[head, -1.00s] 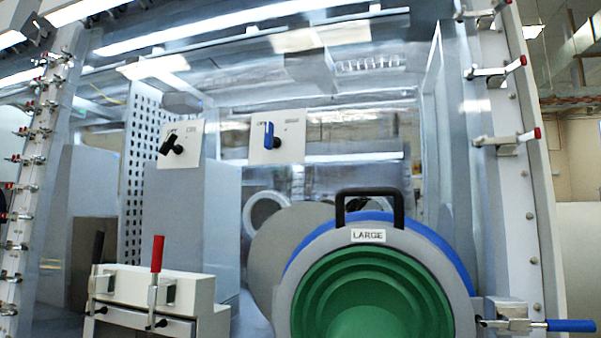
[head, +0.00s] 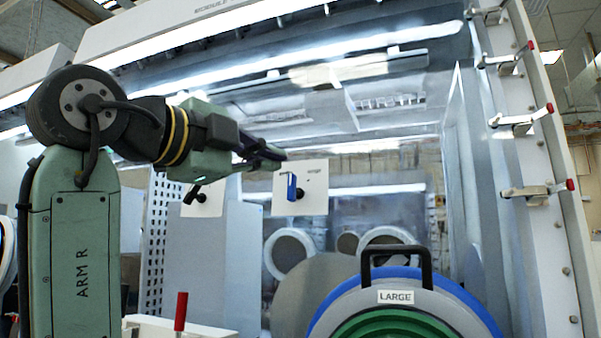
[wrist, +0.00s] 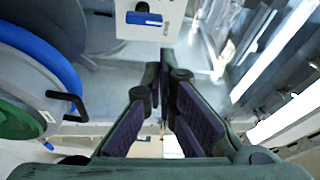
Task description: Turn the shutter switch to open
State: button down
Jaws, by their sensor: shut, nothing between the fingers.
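A white plate (head: 316,188) with an upright blue switch handle (head: 291,186) sits on the clear front panel. The plate also shows at the top of the wrist view (wrist: 178,22), with the blue handle (wrist: 144,18) on it. A second plate (head: 208,207) to the left bears a black handle (head: 195,193), partly hidden by my arm. The plate lettering is too small to read, so I cannot tell which is the shutter switch. My gripper (head: 283,155) is shut and empty, just above and left of the blue handle's plate in the head view. It also shows in the wrist view (wrist: 165,60).
A round port with a green and grey cover labelled LARGE (head: 396,297) and a black carrying handle (head: 397,250) juts out at lower right. Red-tipped clamps (head: 540,190) line the right frame. A red lever (head: 181,311) stands at lower left.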

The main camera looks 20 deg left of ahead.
aim_at(302, 178)
jog(key=w+d+p, duration=0.1)
jog(key=w, duration=0.1)
jog(key=w+f+m+g+p, duration=0.1)
jog(key=w, duration=0.2)
jog(key=w+d+m+p, duration=0.1)
jog(key=w+p, duration=0.1)
jog(key=w, duration=0.1)
jog(key=shift+d+f+g, duration=0.15)
jog(key=shift+d+g, duration=0.15)
jog(key=shift+g, duration=0.1)
jog(key=shift+d+b, duration=0.1)
jog(key=shift+b, duration=0.2)
